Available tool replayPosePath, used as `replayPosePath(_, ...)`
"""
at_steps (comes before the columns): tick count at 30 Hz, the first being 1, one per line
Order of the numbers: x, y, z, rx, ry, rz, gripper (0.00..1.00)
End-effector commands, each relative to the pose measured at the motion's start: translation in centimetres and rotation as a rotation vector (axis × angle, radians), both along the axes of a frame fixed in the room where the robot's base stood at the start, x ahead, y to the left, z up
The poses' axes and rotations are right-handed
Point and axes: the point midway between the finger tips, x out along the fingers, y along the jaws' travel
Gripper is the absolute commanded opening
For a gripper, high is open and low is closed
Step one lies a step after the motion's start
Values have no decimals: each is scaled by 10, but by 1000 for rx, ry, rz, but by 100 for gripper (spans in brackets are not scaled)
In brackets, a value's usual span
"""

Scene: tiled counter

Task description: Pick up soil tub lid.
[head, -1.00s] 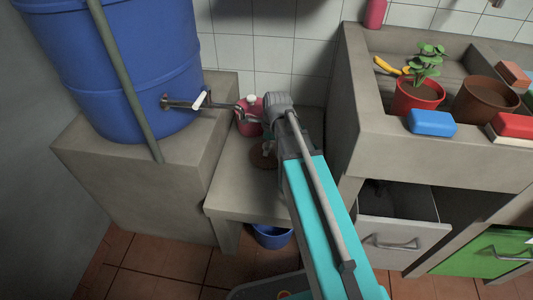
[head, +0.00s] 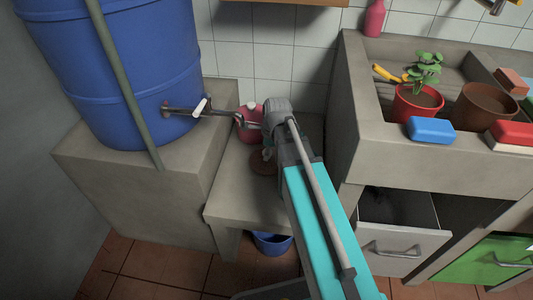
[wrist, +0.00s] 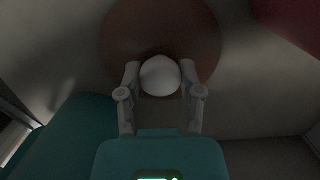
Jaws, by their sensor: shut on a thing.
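The soil tub lid, a round reddish-brown disc (wrist: 160,25) with a white ball knob (wrist: 160,76), fills the upper middle of the wrist view. My gripper (wrist: 160,78) has its two grey fingers on either side of the knob and is shut on it. In the head view the brown lid (head: 261,161) shows only in part, left of my arm at the low concrete ledge. My wrist and arm hide the rest of it. I cannot tell whether the lid touches anything below it.
A pink container (head: 248,132) stands just behind the lid, under the tap (head: 195,109) of the big blue barrel (head: 120,75). The concrete sink (head: 410,160) with pots stands to the right, above an open drawer (head: 400,240). A blue bucket (head: 272,243) sits below the ledge (head: 235,200).

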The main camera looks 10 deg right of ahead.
Motion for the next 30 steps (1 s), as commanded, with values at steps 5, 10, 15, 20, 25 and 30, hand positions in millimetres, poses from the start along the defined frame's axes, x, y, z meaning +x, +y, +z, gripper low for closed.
replayPosePath(5, 0, 0, 9, 0, 0, 0, 0)
replayPosePath(10, 0, 0, 22, 0, 0, 0, 0)
replayPosePath(15, 0, 0, 39, 0, 0, 0, 0)
replayPosePath(20, 0, 0, 56, 0, 0, 0, 0)
replayPosePath(25, 0, 0, 73, 0, 0, 0, 0)
replayPosePath(30, 0, 0, 87, 0, 0, 0, 0)
